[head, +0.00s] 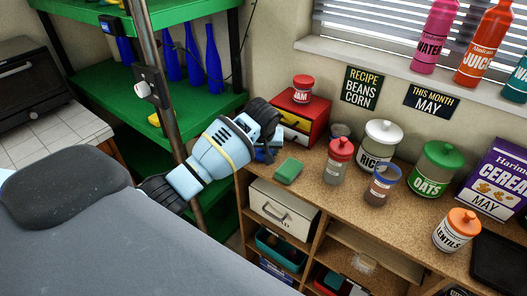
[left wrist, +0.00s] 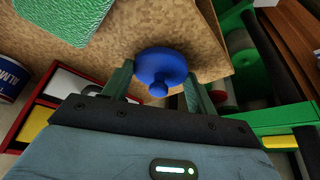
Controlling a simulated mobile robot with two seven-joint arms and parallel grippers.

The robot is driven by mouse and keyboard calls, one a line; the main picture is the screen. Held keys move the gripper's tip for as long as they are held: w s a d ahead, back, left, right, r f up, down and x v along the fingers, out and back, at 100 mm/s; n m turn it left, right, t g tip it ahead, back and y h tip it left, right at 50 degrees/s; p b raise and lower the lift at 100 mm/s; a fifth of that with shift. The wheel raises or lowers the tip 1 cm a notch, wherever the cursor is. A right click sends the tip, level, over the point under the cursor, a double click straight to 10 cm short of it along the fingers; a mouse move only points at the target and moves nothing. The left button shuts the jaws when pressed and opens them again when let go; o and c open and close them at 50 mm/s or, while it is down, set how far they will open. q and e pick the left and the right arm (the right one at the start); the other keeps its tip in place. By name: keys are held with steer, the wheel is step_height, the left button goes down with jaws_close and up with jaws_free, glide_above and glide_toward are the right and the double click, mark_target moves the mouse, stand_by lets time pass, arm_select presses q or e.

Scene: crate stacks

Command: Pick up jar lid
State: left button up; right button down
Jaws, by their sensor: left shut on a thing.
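The jar lid (left wrist: 161,68) is a round blue lid with a knob, seen in the left wrist view between the fingers of my left gripper (left wrist: 157,88). The fingers are shut on it, over the left end of the brown counter. In the head view my left gripper (head: 268,143) is beside the red drawer box, with a bit of blue showing at its fingers; the lid's full outline is hidden there. A clear jar with a blue rim (head: 383,187) stands on the counter to the right. My right gripper is not in view.
The red drawer box (head: 301,115), green sponge (head: 288,171), red-lidded jar (head: 338,163) and rice canister (head: 379,145) crowd the counter. Green shelves (head: 135,132) with blue bottles stand to the left. The counter's front edge is near the sponge.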

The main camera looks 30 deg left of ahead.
arm_select(q)
step_height(320, 180, up, 3)
steer(key=shift+r, duration=0.15)
steer(key=s+d, duration=0.2)
steer(key=s, duration=0.5)
steer(key=s+d+r, duration=0.1)
steer(key=s+d, duration=0.2)
steer(key=s, duration=0.5)
steer(key=shift+d+r, duration=0.15)
steer(key=shift+d, duration=0.15)
steer(key=shift+d+r, duration=0.2)
steer(key=s+d+r+m, duration=0.1)
steer(key=d+m, duration=0.1)
steer(key=s+d+r+m+h, duration=0.1)
steer(key=d+m, duration=0.1)
steer(key=d, duration=0.1)
steer(key=s+d+r+m+h, duration=0.1)
steer(key=d, duration=0.1)
steer(key=shift+s+d+r+m+t, duration=0.15)
steer(key=shift+s+r+m+t, duration=0.15)
steer(key=shift+s+m+t, duration=0.1)
steer(key=shift+w, duration=0.15)
